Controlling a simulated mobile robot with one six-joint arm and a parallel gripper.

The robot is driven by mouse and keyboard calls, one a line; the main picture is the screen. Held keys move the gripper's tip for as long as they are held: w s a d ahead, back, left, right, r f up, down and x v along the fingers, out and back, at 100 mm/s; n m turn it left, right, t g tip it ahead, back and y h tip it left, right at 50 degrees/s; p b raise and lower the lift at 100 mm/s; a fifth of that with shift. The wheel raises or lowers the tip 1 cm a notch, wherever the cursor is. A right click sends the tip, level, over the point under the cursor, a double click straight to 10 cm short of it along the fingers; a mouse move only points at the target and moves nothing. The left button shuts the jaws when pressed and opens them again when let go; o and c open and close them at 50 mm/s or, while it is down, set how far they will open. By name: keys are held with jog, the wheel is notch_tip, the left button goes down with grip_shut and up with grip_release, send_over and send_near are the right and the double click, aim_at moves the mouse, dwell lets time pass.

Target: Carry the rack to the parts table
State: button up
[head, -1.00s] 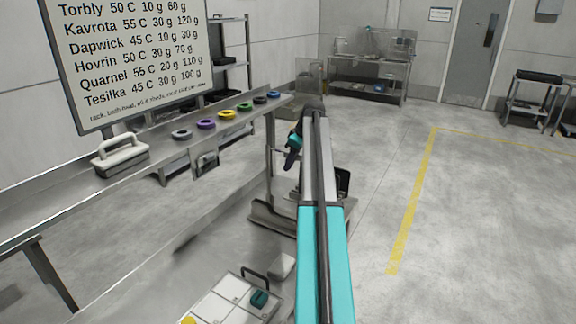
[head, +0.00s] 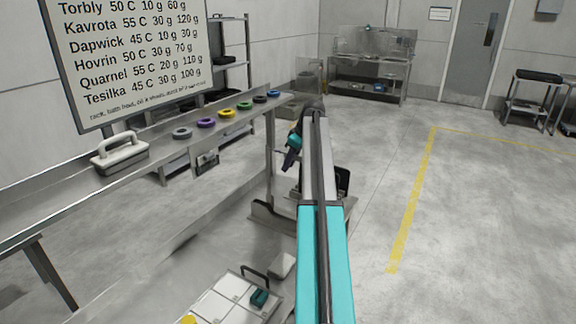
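My arm reaches forward through the middle of the head view. At its far end, a dark and teal part that looks like my gripper (head: 292,150) hangs down on the left, partly hidden by the arm. Its fingers are too small to read, and I cannot tell whether it holds anything. I cannot make out the rack for certain. A dark framed thing (head: 343,184) shows partly behind my arm. A steel table with clear panels (head: 368,66) stands at the back wall; I cannot tell whether it is the parts table.
A long steel bench (head: 60,197) on the left bears a grey handled caddy (head: 119,158) and several coloured rings (head: 227,115). A text board (head: 130,55) stands behind it. White lidded panels (head: 228,290) lie low in front. A small table (head: 535,99) stands right. The floor right of my arm is clear.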

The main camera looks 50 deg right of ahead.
jog(key=b+v, duration=0.3)
jog(key=v, duration=0.9)
jog(key=shift+r, duration=0.1)
jog(key=shift+v, duration=0.75)
jog(key=shift+s, duration=0.1)
